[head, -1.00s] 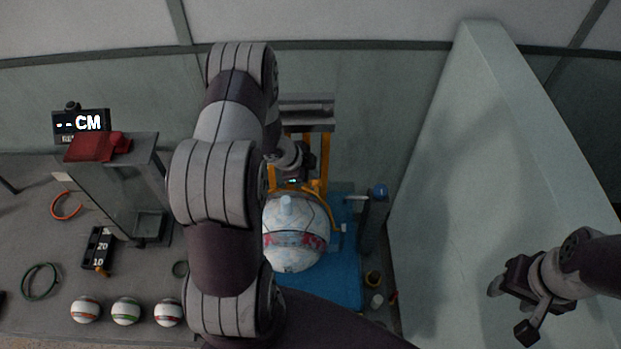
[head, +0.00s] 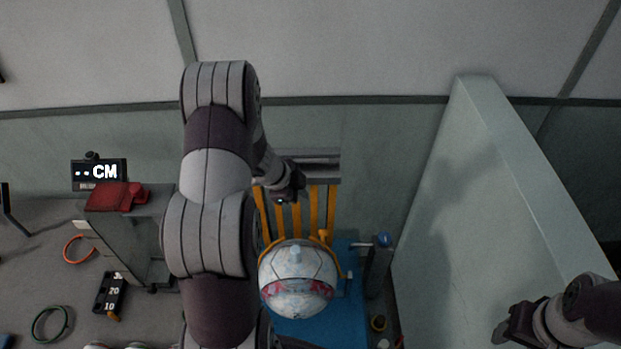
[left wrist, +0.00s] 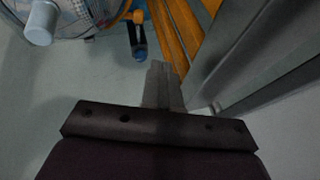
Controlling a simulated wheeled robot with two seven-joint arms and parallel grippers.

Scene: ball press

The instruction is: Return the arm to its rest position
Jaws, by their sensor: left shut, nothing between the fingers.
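My left arm reaches forward over the scene, and its gripper (head: 290,195) is in front of the press's yellow bars (head: 315,212), above and behind the large white ball. In the left wrist view its fingers (left wrist: 162,82) are together with nothing between them. The white ball (head: 298,278), with a pink-red band and a pale knob on top, sits at the blue base (head: 312,328). Part of the ball shows in the left wrist view (left wrist: 75,20), apart from the fingers. My right gripper (head: 508,325) is at the lower right, away from the press; its fingers are unclear.
A tall pale partition (head: 480,180) stands to the right of the press. On the left are a "CM" display (head: 98,173), red cloth (head: 115,197), a grey stand (head: 135,245), an orange ring (head: 80,250) and a green ring (head: 50,323). The back wall is close behind the press.

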